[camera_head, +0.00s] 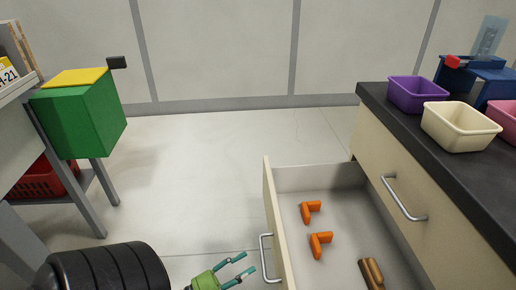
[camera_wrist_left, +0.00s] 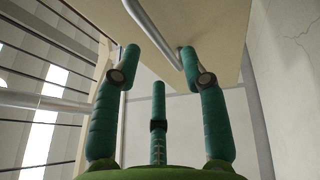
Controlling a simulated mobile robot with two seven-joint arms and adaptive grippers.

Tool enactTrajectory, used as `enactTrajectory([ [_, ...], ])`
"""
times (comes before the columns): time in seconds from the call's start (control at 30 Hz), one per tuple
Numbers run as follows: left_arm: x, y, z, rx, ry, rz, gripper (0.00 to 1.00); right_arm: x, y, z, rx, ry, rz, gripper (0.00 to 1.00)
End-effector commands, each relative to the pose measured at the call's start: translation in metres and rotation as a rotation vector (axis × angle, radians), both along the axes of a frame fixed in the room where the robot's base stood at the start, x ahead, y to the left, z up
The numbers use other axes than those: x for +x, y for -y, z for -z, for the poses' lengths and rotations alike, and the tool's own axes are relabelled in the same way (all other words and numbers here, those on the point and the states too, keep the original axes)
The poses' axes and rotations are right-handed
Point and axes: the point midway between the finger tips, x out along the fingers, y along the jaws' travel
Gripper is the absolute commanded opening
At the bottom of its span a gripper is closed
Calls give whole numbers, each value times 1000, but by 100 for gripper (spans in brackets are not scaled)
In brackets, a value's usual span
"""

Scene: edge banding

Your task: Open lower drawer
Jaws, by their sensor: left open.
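The lower drawer (camera_head: 335,225) of the cabinet stands pulled well out, and its inside shows. Its silver bar handle (camera_head: 267,257) is on the cream front panel. My left gripper (camera_head: 246,264) is open just left of this handle, with its green fingers pointing toward it. In the left wrist view the handle (camera_wrist_left: 152,30) runs close in front of the open fingertips (camera_wrist_left: 160,58); I cannot tell whether they touch it. The drawer front (camera_wrist_left: 205,22) shows behind it. My right gripper is not in view.
Two orange pieces (camera_head: 320,245) and a brown item (camera_head: 372,273) lie in the drawer. The closed upper drawer has its own handle (camera_head: 404,200). Purple (camera_head: 418,95) and cream (camera_head: 460,128) bins stand on the dark countertop (camera_head: 440,180). A green box (camera_head: 75,120) is at left. The floor between is clear.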

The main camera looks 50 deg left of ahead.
Motion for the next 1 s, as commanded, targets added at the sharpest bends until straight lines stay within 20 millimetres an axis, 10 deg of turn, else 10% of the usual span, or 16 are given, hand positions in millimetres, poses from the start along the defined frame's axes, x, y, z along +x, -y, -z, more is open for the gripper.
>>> enactTrajectory([
  [0.33,-53,-14,10,1,-2,0,44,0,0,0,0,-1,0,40],
  [1.0,-58,-16,10,0,0,1,44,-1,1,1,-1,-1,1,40],
])
